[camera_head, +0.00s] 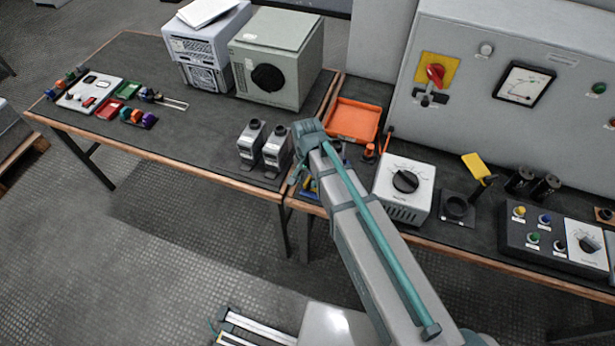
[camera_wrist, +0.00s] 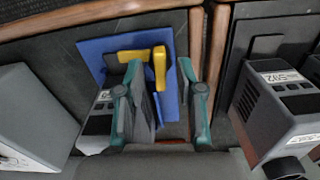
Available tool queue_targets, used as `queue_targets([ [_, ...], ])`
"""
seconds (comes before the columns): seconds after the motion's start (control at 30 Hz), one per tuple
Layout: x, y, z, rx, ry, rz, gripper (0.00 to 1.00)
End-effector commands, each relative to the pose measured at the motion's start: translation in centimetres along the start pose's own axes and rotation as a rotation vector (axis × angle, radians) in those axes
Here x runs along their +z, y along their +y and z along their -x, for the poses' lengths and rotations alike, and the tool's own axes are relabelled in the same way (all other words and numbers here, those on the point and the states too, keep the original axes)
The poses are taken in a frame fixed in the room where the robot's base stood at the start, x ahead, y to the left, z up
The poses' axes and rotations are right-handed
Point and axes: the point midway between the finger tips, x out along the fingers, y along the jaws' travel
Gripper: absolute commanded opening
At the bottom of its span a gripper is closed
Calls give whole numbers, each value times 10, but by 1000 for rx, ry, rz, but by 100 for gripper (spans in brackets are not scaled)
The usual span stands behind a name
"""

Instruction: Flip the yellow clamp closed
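The yellow clamp (camera_wrist: 159,70) is an L-shaped yellow lever on a blue plate (camera_wrist: 96,52) in the wrist view. One yellow arm runs across the plate and the other points down the picture, with a dark grey body beneath. My gripper (camera_wrist: 159,68) is open, with a teal-and-grey finger on each side of the downward yellow arm. Gaps show beside it; I cannot tell how far above the plate the fingertips are. In the head view only a small yellow and blue part of the clamp (camera_head: 309,187) shows beside my arm, which hides the rest.
Grey boxed devices (camera_head: 250,143) stand left of my arm; one (camera_wrist: 280,108) shows at the right of the wrist view. A white dial box (camera_head: 404,185), an orange tray (camera_head: 353,120) and a yellow paddle (camera_head: 476,166) stand to the right. Bare table lies left of the devices.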

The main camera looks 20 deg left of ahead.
Motion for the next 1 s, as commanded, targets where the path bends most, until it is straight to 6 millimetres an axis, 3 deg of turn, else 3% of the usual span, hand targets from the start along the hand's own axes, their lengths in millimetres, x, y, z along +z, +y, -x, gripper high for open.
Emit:
queue_targets([
  [0.23,0,0,0,0,0,0,36],
  [0.47,0,0,0,0,0,0,0],
  [1.0,0,0,0,0,1,116,0],
])
